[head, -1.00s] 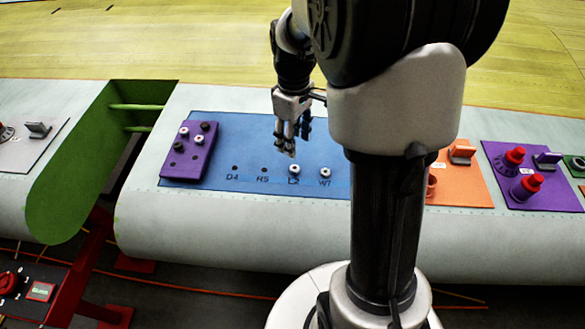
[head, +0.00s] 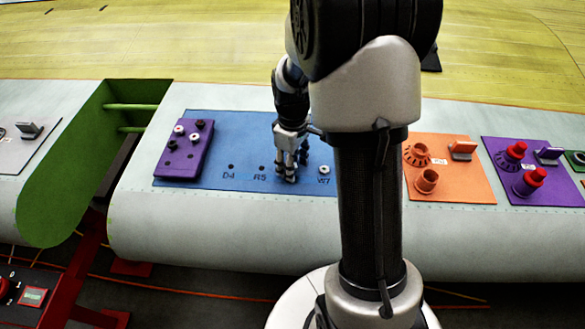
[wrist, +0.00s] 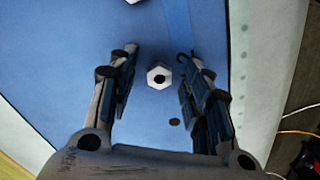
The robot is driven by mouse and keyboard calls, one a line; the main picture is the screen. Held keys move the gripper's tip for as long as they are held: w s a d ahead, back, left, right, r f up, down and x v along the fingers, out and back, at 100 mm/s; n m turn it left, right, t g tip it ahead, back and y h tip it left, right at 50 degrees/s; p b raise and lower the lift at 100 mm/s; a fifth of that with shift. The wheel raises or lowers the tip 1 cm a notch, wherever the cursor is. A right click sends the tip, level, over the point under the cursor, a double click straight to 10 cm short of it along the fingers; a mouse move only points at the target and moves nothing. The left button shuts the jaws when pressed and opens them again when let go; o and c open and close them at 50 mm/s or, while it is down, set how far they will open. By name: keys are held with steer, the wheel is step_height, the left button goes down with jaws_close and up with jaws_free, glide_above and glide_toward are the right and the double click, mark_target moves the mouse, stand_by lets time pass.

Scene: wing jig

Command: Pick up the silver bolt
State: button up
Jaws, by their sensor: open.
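A silver hex bolt (wrist: 159,77) with a dark centre stands in the blue panel (wrist: 70,60), between my spread fingers in the wrist view. My gripper (wrist: 160,62) is open around it, with a gap on both sides. In the head view my gripper (head: 287,177) is low over the blue panel at the spot left of W7, and it hides that bolt. Another silver bolt (head: 324,170) stands at W7; a silver bolt is cut off at the top edge of the wrist view (wrist: 130,2). Whether my fingertips touch the panel I cannot tell.
A purple block (head: 187,165) with silver and dark bolts or holes sits on the panel's left. Empty holes show by D4 (head: 231,167) and R5 (head: 262,168). An orange panel (head: 465,190) and a purple panel (head: 550,190) with red-capped parts are to the right.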

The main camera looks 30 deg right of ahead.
jaws_close()
stand_by(0.5)
steer(key=shift+r, duration=0.15)
step_height(320, 180, up, 20)
steer(key=p, duration=0.4)
